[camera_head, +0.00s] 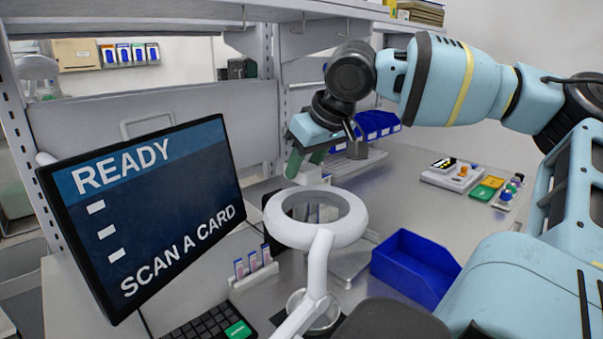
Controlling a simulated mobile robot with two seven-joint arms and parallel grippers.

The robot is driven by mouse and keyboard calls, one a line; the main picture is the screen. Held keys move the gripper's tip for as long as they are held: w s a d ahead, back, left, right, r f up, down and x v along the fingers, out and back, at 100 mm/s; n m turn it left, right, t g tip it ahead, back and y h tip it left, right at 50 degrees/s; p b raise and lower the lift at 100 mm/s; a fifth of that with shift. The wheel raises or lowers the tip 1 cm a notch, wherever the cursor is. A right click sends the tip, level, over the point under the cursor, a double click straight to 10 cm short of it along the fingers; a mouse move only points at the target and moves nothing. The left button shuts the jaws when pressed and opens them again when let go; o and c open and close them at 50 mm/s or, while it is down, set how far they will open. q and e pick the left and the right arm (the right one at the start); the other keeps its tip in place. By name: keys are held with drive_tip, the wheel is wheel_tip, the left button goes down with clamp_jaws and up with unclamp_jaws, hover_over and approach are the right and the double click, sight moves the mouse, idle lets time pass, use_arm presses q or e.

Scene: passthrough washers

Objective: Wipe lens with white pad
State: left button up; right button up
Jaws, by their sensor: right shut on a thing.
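A white ring-shaped magnifier (345,228) stands on a white arm in the middle of the view. Its round opening shows the things behind it, so the lens surface itself is hard to make out. My right gripper (306,165) reaches in from the upper right and points down, just behind and above the ring's far rim. Its green fingers are shut on a small white piece, which looks like the white pad (310,176). The pad overlaps the space near the rim in the picture; I cannot tell whether it touches. My left gripper is not in view.
A tilted monitor (150,205) stands at left, with a keyboard (205,325) below it. A small slide rack (255,277) sits left of the magnifier's arm, and an empty blue bin (415,265) at right. Blue bins (378,124) stand behind. The right bench is partly clear.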

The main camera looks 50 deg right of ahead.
drive_tip(key=shift+r, duration=2.35)
drive_tip(key=shift+f, duration=0.1)
